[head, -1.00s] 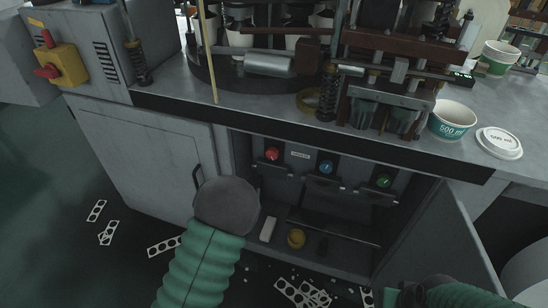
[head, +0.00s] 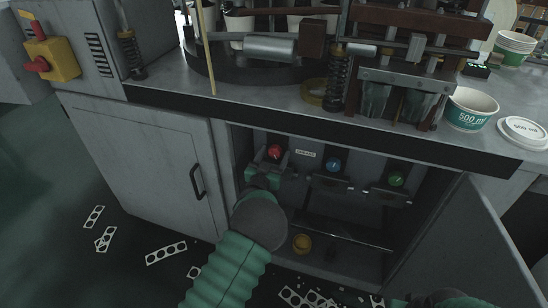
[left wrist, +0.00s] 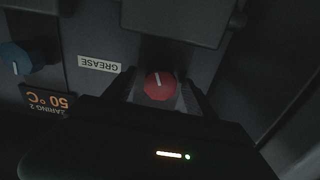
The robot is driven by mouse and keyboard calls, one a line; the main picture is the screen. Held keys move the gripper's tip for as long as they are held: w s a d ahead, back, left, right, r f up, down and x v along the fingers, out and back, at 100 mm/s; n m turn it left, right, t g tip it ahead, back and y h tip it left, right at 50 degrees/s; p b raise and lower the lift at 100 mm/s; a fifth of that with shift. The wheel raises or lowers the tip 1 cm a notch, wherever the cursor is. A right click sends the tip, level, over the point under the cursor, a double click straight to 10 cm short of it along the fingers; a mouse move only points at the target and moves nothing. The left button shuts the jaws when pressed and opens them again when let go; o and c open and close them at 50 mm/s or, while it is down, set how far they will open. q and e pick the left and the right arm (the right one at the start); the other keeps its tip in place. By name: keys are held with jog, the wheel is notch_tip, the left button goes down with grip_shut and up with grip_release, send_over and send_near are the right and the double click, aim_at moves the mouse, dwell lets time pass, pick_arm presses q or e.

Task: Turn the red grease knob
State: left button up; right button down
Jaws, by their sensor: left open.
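The red grease knob (head: 275,152) sits at the left of the panel inside the open cabinet. In the left wrist view the red knob (left wrist: 159,86) has a white pointer line and lies between my left fingertips. The "GREASE" label (left wrist: 99,64) beside it appears upside down. My left gripper (head: 266,173) reaches into the cabinet just below the knob. Its jaws are open, one finger on each side of the knob; I cannot tell whether they touch it. My right arm shows only at the bottom right edge, and its jaw state is unclear.
A blue knob (head: 333,165) and a green knob (head: 396,179) sit to the right on the panel. The open cabinet door (head: 472,235) stands at the right. The counter edge overhangs above.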

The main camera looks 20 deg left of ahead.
pick_arm(q)
jog(key=shift+w+d, duration=0.3)
jog(key=shift+w, duration=0.15)
jog(key=shift+a, duration=0.5)
jog(key=shift+c, duration=2.5)
jog(key=shift+d, duration=0.25)
jog(key=c, duration=0.9)
jog(key=shift+a, duration=0.1)
pick_arm(e)
jog(key=shift+f, duration=0.1)
